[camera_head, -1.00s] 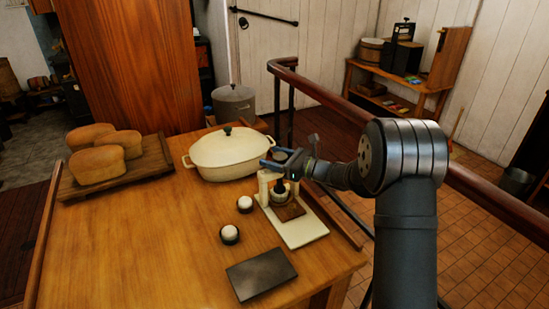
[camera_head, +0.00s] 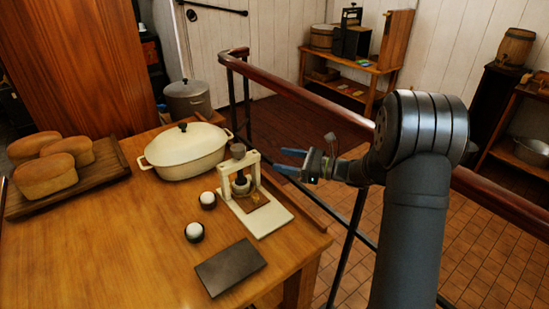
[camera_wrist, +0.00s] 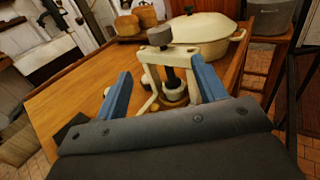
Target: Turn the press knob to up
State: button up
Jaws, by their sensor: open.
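The press (camera_head: 262,207) stands near the right edge of the wooden table, with a cream frame and a flat cream base. Its dark knob (camera_head: 238,150) sits on top of the frame on a dark screw. In the wrist view the knob (camera_wrist: 160,36) shows above the frame, beyond and between my fingers. My gripper (camera_head: 288,160) is to the right of the press in the head view, open, with blue fingers and nothing between them. It is apart from the knob. The exact angle of the knob is hard to tell.
A cream lidded pot (camera_head: 185,152) stands behind the press. Two white eggs in dark cups (camera_head: 194,232) and a dark slab (camera_head: 230,267) lie left and front of it. Bread loaves on a board (camera_head: 95,182) are at left. A railing (camera_head: 300,95) runs behind my arm.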

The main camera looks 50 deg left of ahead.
aim_at(237, 150)
jog(key=shift+w+d, duration=0.1)
jog(key=shift+d, duration=0.05)
jog(key=x, duration=1.5)
jog(key=shift+a, duration=0.35)
jog(key=shift+c, duration=0.3)
